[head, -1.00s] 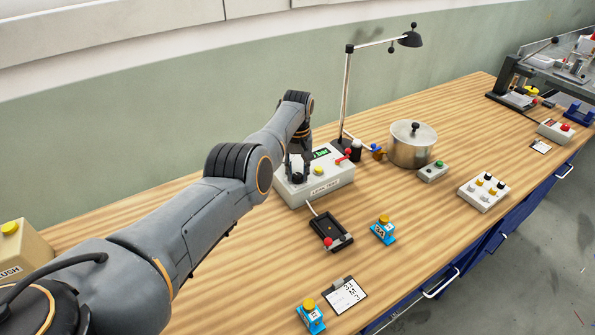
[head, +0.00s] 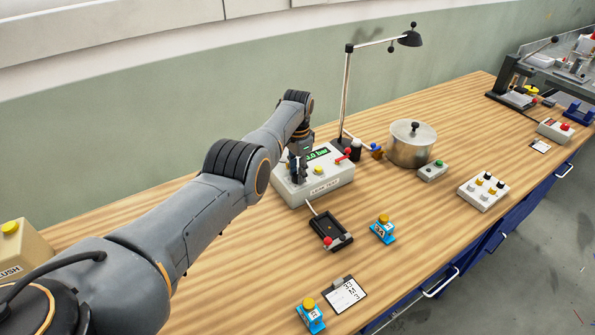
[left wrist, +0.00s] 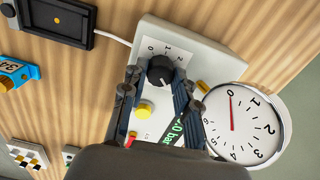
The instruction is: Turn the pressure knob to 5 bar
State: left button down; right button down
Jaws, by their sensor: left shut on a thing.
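The light grey leak-test box (head: 330,186) stands on the bench, with a black pressure knob (left wrist: 160,70) near one end. My left gripper (left wrist: 157,82) is around the knob and shut on it, one finger on each side; in the head view its fingers (head: 298,172) hide the knob. Numbers are printed around the knob, but I cannot tell its setting. The green display (head: 317,154) shows a value ending in ".0 bar"; the first digit is unclear. The round gauge (left wrist: 250,125) has its red needle at 0. My right gripper is out of view.
A yellow button (left wrist: 144,110) and a red lever (head: 343,158) are on the box close to the gripper. A lamp (head: 347,90) and metal pot (head: 412,150) stand behind and to the right. A black tray (head: 331,231) lies in front.

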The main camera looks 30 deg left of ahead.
pick_arm(q)
jog(key=m, duration=0.4)
jog(key=shift+m, duration=0.3)
jog(key=m, duration=0.4)
jog(key=shift+m, duration=0.4)
jog(key=c, duration=1)
grip_release()
jog(key=shift+r, duration=0.15)
notch_tip(320, 180, up, 12)
